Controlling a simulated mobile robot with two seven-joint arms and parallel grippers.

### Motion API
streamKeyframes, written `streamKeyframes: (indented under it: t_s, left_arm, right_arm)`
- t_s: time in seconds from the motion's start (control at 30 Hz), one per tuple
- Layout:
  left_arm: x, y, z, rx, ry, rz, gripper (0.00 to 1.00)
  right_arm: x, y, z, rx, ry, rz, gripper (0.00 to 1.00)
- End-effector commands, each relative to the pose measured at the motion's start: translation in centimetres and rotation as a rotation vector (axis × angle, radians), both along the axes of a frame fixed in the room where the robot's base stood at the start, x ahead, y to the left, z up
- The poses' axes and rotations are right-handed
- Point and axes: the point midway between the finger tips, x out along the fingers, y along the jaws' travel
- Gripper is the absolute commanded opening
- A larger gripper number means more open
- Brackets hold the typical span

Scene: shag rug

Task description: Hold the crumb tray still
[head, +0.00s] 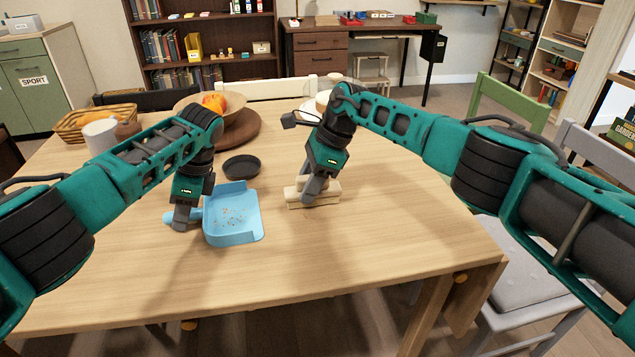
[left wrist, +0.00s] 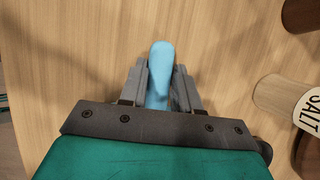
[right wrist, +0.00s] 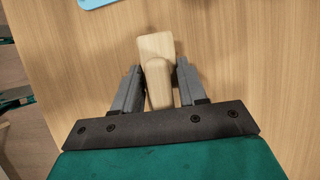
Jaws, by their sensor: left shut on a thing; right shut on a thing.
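The light blue crumb tray (head: 233,214) lies on the wooden table, with small brown crumbs scattered on its floor. My left gripper (head: 181,220) is shut on its handle at the left; the handle also shows between the fingers in the left wrist view (left wrist: 160,72). My right gripper (head: 310,197) is shut on the grip of a pale wooden brush or block (head: 297,199), to the right of the tray and apart from it. In the right wrist view the wooden piece (right wrist: 156,46) sits between the fingers. Its underside is hidden.
A small dark dish (head: 242,166) stands just behind the tray. The table front and right (head: 400,235) are clear.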

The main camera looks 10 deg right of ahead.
Motion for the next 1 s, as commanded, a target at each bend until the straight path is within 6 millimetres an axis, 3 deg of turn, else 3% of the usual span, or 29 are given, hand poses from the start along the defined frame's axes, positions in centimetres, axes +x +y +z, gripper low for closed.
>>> streamKeyframes:
  t_s: [1.0]
  left_arm:
    - [-0.1,-0.1,-0.2,-0.003,0.002,-0.001,0.00]
  right_arm:
    - [0.0,6.7,-0.2,0.002,0.000,0.001,0.09]
